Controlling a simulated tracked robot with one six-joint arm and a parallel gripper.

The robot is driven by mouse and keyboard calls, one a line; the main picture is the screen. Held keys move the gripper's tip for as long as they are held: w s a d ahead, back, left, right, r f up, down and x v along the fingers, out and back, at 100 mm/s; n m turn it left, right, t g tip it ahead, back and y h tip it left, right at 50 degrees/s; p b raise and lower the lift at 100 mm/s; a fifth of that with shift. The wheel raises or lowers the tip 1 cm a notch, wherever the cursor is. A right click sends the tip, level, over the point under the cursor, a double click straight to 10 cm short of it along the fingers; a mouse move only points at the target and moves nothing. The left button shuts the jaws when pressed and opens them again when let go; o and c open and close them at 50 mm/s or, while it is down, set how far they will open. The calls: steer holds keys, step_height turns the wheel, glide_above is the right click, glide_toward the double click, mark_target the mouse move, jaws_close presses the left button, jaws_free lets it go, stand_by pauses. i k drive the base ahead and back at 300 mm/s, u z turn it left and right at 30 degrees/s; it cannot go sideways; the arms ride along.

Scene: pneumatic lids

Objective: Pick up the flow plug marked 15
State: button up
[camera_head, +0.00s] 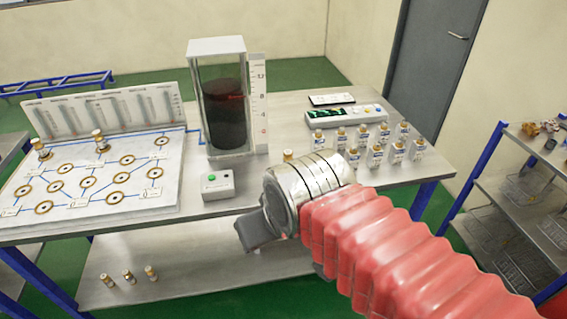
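Several small flow plugs with brass tops and white-blue labels, such as one near the front (375,157), stand upright in rows on the right part of the table. Their numbers are too small to read, so I cannot tell which is marked 15. One more brass-topped plug (288,155) shows just behind my wrist, partly hidden. My gripper (256,236) is in front of the table's front edge, left of and nearer than the plug rows. Only a dark grey part of it shows below the silver wrist; its opening is hidden, and I see no plug in it.
A tall glass tank (224,105) with dark liquid stands mid-table, with a button box (217,185) before it. A white board (95,180) with ringed holes lies left. A metal rack (520,190) stands right.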

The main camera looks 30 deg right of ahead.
mark_target(288, 154)
steer(key=z, duration=0.05)
steer(key=i, duration=1)
steer(key=u, duration=0.05)
